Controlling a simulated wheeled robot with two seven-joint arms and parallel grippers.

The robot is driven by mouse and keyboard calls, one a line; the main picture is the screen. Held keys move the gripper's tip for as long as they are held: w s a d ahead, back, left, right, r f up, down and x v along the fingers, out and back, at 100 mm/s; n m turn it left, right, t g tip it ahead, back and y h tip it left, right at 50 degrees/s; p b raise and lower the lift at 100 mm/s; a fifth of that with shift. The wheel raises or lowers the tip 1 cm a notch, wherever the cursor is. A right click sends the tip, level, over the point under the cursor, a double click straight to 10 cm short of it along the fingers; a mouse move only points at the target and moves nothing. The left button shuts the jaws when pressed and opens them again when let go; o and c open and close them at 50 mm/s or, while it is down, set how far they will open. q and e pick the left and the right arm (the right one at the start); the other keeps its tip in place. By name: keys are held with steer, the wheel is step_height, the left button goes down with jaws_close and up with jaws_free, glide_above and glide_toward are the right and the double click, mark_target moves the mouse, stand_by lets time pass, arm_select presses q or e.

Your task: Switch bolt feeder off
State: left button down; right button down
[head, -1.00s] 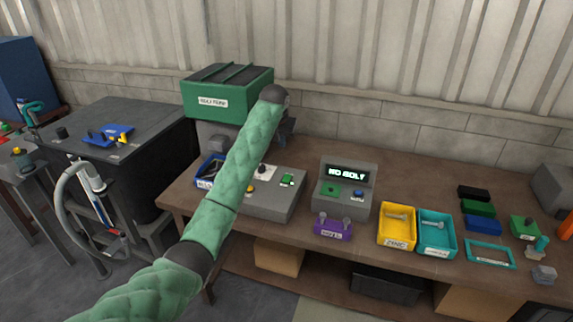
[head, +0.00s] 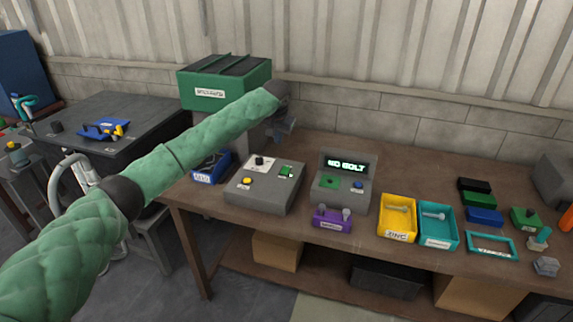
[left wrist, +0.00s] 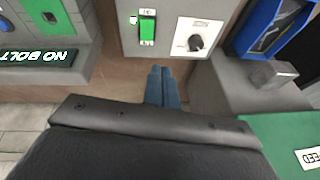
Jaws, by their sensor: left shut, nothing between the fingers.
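The bolt feeder is a green hopper (head: 224,84) with a white label at the back of the bench. In front of it is a grey control box (head: 262,200) with a green rocker switch (head: 286,171), a black knob (head: 259,161) on a white plate and a yellow button (head: 247,181). My left gripper (head: 283,136) is behind the box, right of the hopper. In the left wrist view its blue-grey fingers (left wrist: 162,88) are together and empty, just short of the box edge, with the green switch (left wrist: 147,28) and knob (left wrist: 195,42) beyond them. My right gripper is out of view.
A grey display unit (head: 342,190) reading "NO BOLT" stands right of the box. A blue bin (head: 211,172) is left of the box.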

mark_target(287, 168)
arm_select(q)
steer(key=shift+s+d+r+n+h, duration=0.1)
steer(key=shift+s+d+n+h, duration=0.05)
steer(key=shift+d+n+h, duration=0.65)
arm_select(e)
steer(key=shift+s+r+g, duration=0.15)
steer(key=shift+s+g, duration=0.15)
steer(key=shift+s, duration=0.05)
arm_select(q)
steer(key=shift+d, duration=0.1)
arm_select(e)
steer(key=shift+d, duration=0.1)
